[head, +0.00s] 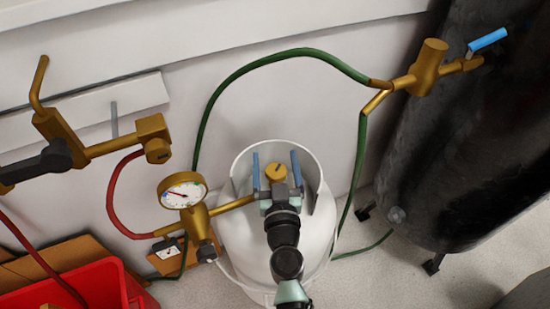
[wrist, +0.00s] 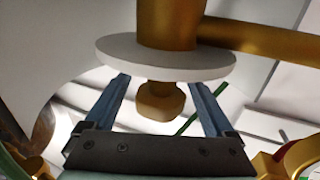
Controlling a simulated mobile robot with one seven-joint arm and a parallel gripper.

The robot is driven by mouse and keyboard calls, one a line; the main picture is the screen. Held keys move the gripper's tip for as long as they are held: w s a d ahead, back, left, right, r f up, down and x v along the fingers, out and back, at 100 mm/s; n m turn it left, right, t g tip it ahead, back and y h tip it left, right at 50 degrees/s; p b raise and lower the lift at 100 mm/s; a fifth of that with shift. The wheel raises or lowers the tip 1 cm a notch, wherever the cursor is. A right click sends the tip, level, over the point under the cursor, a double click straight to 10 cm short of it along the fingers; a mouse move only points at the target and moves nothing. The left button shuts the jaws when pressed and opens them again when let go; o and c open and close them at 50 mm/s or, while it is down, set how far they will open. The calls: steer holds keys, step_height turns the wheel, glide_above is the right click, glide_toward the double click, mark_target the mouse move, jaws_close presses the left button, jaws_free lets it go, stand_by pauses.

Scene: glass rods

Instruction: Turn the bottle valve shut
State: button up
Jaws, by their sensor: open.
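The white gas bottle (head: 236,232) stands upright on the floor, with a raised collar around its top. Its brass valve knob (head: 277,172), with a dark mark on its face, shows inside the collar. My gripper (head: 276,155) reaches over the bottle from the front. Its two blue fingers are spread, one on each side of the knob. In the wrist view, my fingers (wrist: 160,82) are wide apart with a brass knob (wrist: 161,100) between them and a gap on each side. A pale disc (wrist: 165,60) and a thick brass body lie beyond.
A brass pipe runs left from the bottle to a pressure gauge (head: 183,191). Green hose (head: 300,53) arches to a torch fitting with a blue lever (head: 488,41) by a large dark tank (head: 455,130). A red crate (head: 80,285) stands at lower left, near more brass fittings (head: 105,146).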

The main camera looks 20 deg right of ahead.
steer(key=shift+w+d, duration=0.1)
steer(key=shift+w, duration=0.2)
steer(key=c, duration=1.4)
steer(key=shift+m+h+p, duration=0.3)
steer(key=shift+h, duration=0.2)
steer(key=m+g+h+p, duration=0.1)
steer(key=h+p, duration=0.1)
steer(key=m+g+h+p, duration=0.2)
steer(key=d+m+g+h+p, duration=0.1)
steer(key=m+h+p, duration=0.1)
steer(key=shift+s+d+r+g+h+p, duration=0.1)
steer(key=shift+s+r+g+h+p, duration=0.05)
steer(key=shift+s+g+h+p, duration=0.2)
steer(key=shift+s+d+m+g+h, duration=0.2)
steer(key=shift+s+m+g+h, duration=0.05)
steer(key=shift+m+g+h, duration=0.65)
